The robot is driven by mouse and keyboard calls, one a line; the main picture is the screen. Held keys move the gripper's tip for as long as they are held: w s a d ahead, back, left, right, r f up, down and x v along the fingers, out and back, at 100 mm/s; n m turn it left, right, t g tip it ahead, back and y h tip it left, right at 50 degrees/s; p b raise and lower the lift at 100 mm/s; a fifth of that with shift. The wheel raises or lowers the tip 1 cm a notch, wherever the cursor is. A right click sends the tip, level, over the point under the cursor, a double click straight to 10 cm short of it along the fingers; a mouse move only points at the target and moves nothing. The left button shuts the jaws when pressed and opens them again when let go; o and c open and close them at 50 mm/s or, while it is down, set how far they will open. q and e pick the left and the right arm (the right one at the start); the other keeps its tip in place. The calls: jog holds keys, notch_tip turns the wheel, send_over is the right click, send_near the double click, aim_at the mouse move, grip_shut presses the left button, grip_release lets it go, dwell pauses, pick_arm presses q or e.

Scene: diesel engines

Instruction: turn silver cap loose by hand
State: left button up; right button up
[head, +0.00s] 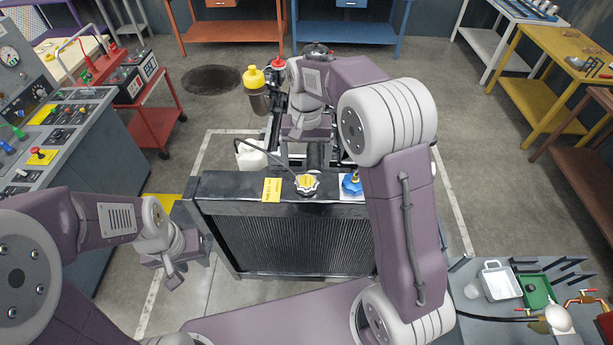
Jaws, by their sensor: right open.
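A silver cap (307,187) with a yellow top sits on the radiator's black top tank (230,187), at the middle of the head view. A blue cap (351,185) is to its right, partly beside my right arm. My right gripper (304,136) is over the engine behind the radiator, apart from the silver cap and farther back. It is open; its fingertips are hard to make out. My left gripper (174,277) hangs in front of the radiator's left side, apart from everything. Its finger gap is not clear.
A yellow label (272,190) lies left of the silver cap. A control console (75,150) stands at left and a red cart (150,110) behind it. A side tray with tools (500,282) is at lower right. My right arm hides part of the engine.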

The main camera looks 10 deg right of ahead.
aim_at(307, 181)
notch_tip(307, 181, down, 3)
jog(key=shift+s+f+b, duration=0.1)
jog(key=shift+s+b, duration=0.05)
jog(key=shift+b, duration=1.1)
notch_tip(307, 181, down, 4)
jog(key=b, duration=0.4)
jog(key=shift+p, duration=0.3)
grip_shut()
